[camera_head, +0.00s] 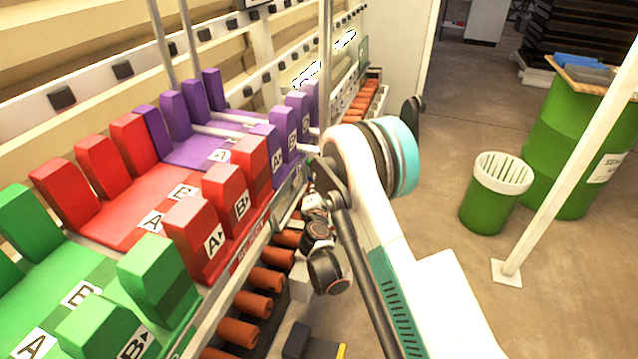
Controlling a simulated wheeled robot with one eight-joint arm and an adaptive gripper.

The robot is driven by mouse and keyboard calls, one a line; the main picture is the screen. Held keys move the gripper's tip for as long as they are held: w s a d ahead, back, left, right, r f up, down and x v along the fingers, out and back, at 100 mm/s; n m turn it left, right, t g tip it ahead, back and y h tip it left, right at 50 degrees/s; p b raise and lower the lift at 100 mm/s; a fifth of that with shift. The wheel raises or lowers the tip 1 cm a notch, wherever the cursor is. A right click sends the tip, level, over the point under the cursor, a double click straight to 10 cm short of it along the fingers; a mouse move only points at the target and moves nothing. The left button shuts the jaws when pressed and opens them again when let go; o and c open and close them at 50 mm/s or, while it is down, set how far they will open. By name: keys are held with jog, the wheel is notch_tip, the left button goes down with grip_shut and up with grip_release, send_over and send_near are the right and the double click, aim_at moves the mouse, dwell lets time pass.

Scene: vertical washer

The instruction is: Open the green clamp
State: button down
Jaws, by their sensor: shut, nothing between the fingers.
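The green clamp (60,285) is at the lower left in the head view. It is a green bed with upright green blocks along both sides, and labels A and B. Its near part is cut off by the picture's edge. My gripper (317,215) is at the dark end of my arm, near the middle of the picture, beside the rack's right edge. It is well apart from the green clamp, up the row near the purple clamp. It is shut and empty. Its fingertips are small and partly hidden by my arm.
A red clamp (140,225) and a purple clamp (205,150) follow behind the green one. Several orange-brown rollers (258,304) stick out below the rack. A metal post (326,70) stands near my arm. A green bin (495,195) and a white post (570,150) stand on the right floor.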

aim_at(311, 168)
jog(key=shift+s+r, duration=0.1)
jog(key=shift+s, duration=0.45)
jog(key=w+a, duration=0.1)
jog(key=w+a+f, duration=0.1)
jog(key=w+a, duration=0.1)
jog(key=shift+w, duration=0.25)
jog(key=shift+a, duration=0.1)
jog(key=w, duration=0.3)
jog(key=w+f, duration=0.1)
jog(key=w, duration=0.6)
jog(key=shift+d+f, duration=0.3)
jog(key=shift+s, duration=0.1)
